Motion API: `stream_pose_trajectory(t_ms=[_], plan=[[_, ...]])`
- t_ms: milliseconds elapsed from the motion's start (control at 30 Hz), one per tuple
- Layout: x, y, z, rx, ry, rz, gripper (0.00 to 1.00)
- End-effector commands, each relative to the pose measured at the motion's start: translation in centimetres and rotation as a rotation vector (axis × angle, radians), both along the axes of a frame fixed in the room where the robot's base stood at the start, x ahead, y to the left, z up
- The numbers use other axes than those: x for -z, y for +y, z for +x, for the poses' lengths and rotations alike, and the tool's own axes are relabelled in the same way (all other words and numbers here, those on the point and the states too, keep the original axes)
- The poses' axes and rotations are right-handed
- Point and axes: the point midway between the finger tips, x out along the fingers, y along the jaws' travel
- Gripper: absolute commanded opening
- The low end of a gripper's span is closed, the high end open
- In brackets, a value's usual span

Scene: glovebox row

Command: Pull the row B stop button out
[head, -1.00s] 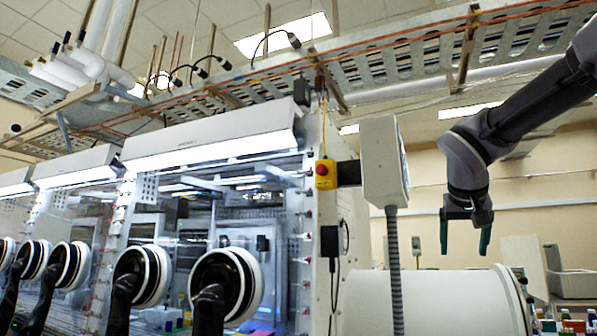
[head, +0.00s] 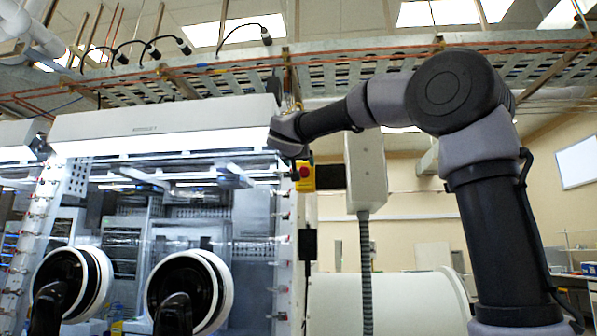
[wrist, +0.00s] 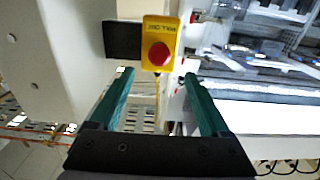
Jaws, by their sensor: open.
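The stop button is a red mushroom knob on a yellow box. In the head view the knob (head: 304,171) and box (head: 307,183) show just below the end of my arm, partly covered by it. In the wrist view the red knob (wrist: 159,54) faces me on the yellow box (wrist: 160,31), whose lettering looks upside down. My gripper (wrist: 158,78) is open and empty, with two green fingers either side of the knob's line, apart from it. Its fingers cannot be made out in the head view.
A pale grey box (head: 366,170) with a ribbed conduit (head: 365,265) stands right of the button. A glovebox window with round black glove ports (head: 188,290) lies left. A black plate (wrist: 122,40) adjoins the yellow box. A white cylinder (head: 410,303) is below.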

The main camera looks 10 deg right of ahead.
Motion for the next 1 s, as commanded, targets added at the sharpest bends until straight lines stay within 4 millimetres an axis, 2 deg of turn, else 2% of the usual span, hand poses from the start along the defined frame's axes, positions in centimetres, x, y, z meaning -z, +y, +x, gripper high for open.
stream_pose_trajectory(t_ms=[200,400,567,833,967,1000], plan=[[0.2,-1.3,4.2,0.001,0.003,0.000,0.81],[0.1,-2.2,6.8,0.001,0.003,0.000,0.81],[0.1,-2.5,7.7,-0.001,0.003,-0.001,0.81],[0.1,-2.5,7.7,-0.001,0.003,-0.001,0.81],[0.1,-2.5,7.7,-0.001,0.003,-0.001,0.31],[0.1,-2.5,7.7,-0.001,0.003,-0.001,0.16]])
